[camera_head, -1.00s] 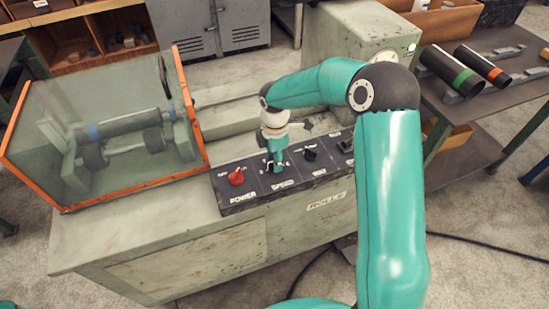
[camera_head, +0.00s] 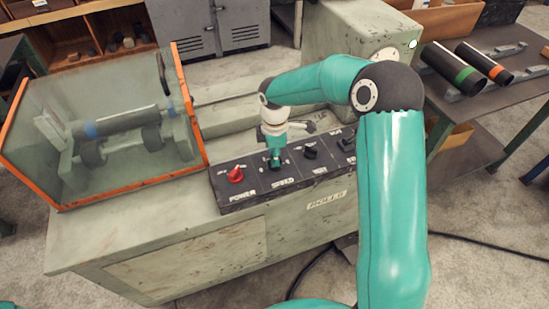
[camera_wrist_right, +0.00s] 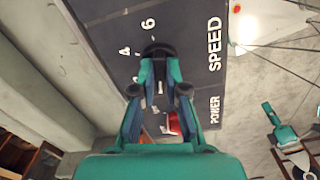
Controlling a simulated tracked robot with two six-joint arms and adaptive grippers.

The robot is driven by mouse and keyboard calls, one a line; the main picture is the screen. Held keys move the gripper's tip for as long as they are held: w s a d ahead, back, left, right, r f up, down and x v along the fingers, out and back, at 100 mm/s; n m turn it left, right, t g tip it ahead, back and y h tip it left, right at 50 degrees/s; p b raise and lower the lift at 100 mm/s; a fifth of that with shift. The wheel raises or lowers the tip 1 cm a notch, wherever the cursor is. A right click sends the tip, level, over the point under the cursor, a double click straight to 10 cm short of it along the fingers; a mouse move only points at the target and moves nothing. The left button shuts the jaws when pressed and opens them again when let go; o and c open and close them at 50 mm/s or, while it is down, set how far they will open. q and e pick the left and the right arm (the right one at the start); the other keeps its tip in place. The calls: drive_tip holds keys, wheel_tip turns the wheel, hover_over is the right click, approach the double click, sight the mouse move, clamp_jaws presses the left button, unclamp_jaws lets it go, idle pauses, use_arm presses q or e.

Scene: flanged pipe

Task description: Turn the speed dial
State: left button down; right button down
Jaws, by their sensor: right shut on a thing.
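The black speed dial (camera_wrist_right: 158,48) shows in the right wrist view beside the SPEED lettering, with the numbers 4 and 6 around it. My right gripper (camera_wrist_right: 159,68) has its two fingers closed on the dial's sides. In the head view the right gripper (camera_head: 275,162) points down at the panel and hides most of the dial. A teal and white part at the right wrist view's lower right may be my left arm; its fingers are not clear.
A red power knob (camera_head: 235,174) sits left of the dial on the black control panel (camera_head: 256,190). More black knobs (camera_head: 311,153) are to the right. A glass guard with an orange frame (camera_head: 108,191) covers rollers and a pipe (camera_head: 122,121) on the left.

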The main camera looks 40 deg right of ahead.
drive_tip(key=m+b, duration=0.1)
drive_tip(key=m, duration=0.2)
drive_tip(key=shift+w+m+b, duration=0.1)
drive_tip(key=shift+m+b, duration=0.2)
drive_tip(key=m+b, duration=0.1)
drive_tip(key=m, duration=0.3)
drive_tip(key=shift+m+b, duration=0.3)
drive_tip(key=shift+b, duration=0.05)
drive_tip(key=m+b, duration=0.1)
drive_tip(key=m, duration=0.3)
drive_tip(key=shift+d, duration=0.1)
drive_tip(key=m+b, duration=0.1)
drive_tip(key=m, duration=0.4)
drive_tip(key=shift+r+b, duration=0.1)
drive_tip(key=shift+b, duration=0.2)
drive_tip(key=m, duration=0.3)
drive_tip(key=shift+m+b, duration=0.3)
drive_tip(key=shift+b, duration=0.1)
drive_tip(key=m+b, duration=0.1)
drive_tip(key=m, duration=0.3)
drive_tip(key=shift+m, duration=0.3)
drive_tip(key=m, duration=0.4)
drive_tip(key=shift+b, duration=0.4)
drive_tip(key=shift+r+m, duration=0.1)
drive_tip(key=shift+m, duration=1.8)
